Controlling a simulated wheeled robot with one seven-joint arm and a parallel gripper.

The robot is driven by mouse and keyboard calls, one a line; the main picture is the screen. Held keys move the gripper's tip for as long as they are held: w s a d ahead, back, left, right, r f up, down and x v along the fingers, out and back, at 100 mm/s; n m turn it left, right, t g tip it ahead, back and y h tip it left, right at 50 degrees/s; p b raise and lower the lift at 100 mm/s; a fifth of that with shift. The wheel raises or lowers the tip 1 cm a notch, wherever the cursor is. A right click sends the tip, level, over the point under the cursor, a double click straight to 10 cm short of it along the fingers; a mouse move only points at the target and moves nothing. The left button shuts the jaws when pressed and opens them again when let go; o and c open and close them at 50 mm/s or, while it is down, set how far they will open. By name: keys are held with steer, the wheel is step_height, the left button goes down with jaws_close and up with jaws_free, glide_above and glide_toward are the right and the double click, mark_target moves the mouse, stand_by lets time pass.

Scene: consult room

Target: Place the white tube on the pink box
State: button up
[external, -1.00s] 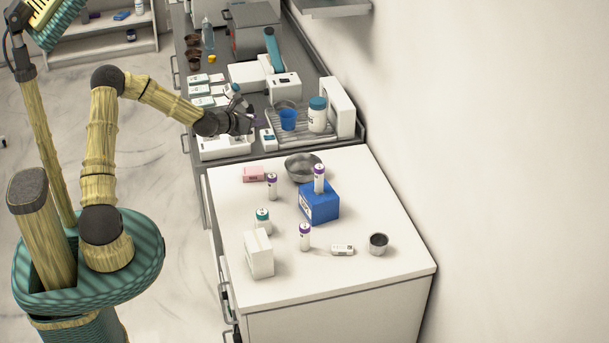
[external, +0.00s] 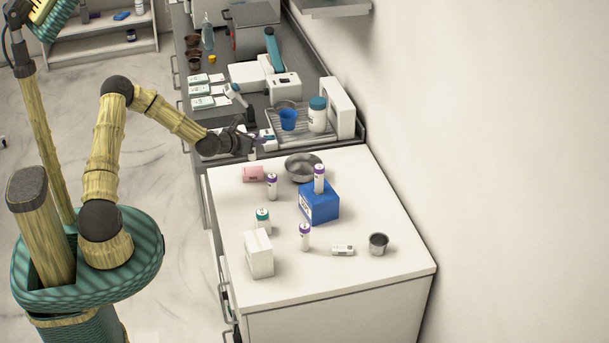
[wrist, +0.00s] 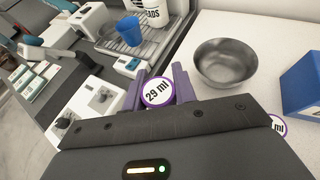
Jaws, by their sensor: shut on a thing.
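My gripper (external: 256,139) is shut on a white tube (external: 253,152) near the back left edge of the white table. In the wrist view the tube's purple-rimmed end (wrist: 158,92), marked "29 ml", sits between my purple fingers (wrist: 158,88). The pink box (external: 253,174) lies on the table's back left corner, just below the held tube in the external picture. A gap shows between tube and box. The box cannot be made out in the wrist view.
A similar purple-capped tube (external: 272,186) stands close to the pink box, right of it. A metal bowl (external: 303,167) and a blue box (external: 320,204) with another tube (external: 319,178) on top are further right. The grey counter (external: 226,106) with instruments lies behind.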

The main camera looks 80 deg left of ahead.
steer(key=shift+f+p, duration=0.45)
steer(key=shift+f, duration=1.6)
steer(key=shift+f, duration=0.2)
steer(key=o, duration=1)
steer(key=shift+c, duration=0.2)
steer(key=shift+r, duration=0.2)
steer(key=b+v, duration=0.2)
steer(key=v, duration=1)
